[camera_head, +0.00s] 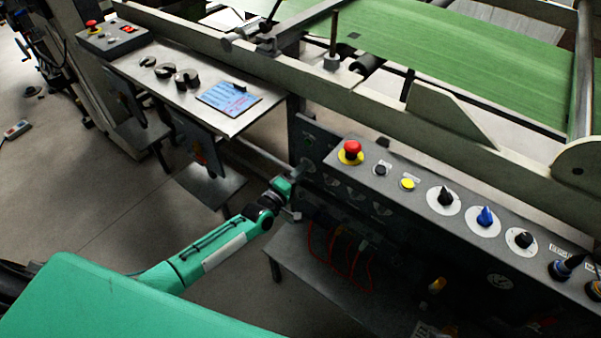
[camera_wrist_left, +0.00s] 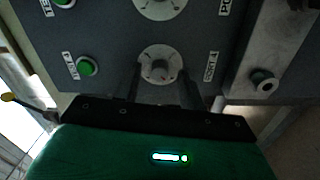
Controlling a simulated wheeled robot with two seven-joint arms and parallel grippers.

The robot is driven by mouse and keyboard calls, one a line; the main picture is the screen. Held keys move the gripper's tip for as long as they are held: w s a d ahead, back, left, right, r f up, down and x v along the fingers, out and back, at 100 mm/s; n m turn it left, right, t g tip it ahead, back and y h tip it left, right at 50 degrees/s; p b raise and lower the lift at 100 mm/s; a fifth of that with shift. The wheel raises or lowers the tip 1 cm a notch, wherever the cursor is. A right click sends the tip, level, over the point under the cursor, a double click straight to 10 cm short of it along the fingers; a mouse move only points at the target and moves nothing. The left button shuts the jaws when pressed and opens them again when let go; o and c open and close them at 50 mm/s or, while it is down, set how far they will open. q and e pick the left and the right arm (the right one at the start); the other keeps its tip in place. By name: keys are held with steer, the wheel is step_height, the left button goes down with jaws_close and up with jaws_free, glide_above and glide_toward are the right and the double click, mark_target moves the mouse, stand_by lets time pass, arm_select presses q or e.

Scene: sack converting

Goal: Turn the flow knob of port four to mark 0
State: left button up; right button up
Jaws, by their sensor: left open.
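The flow knob of port four (camera_wrist_left: 160,70) is a small round knob on a pale dial on the dark panel, next to the label "PORT 4" (camera_wrist_left: 211,66). In the left wrist view, my left gripper (camera_wrist_left: 161,80) is open, with one dark finger on each side of the lower dial. I cannot tell whether the fingers touch the knob. The dial's marks are too blurred to read. In the head view, my left gripper (camera_head: 297,178) is at the left end of the panel's front face, and the knob is not clear there. My right gripper is not in view.
A green button (camera_wrist_left: 87,67) and another dial (camera_wrist_left: 159,6) are near the knob. A pale bracket (camera_wrist_left: 262,60) stands right of the panel. The console top (camera_head: 410,165) carries a red emergency button (camera_head: 352,149) and several knobs. Red cables (camera_head: 345,262) hang below.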

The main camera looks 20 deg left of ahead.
arm_select(q)
steer(key=v, duration=1.3)
steer(key=shift+s+p, duration=0.3)
steer(key=shift+p, duration=0.15)
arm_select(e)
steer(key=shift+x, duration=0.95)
arm_select(q)
steer(key=shift+a+f, duration=0.1)
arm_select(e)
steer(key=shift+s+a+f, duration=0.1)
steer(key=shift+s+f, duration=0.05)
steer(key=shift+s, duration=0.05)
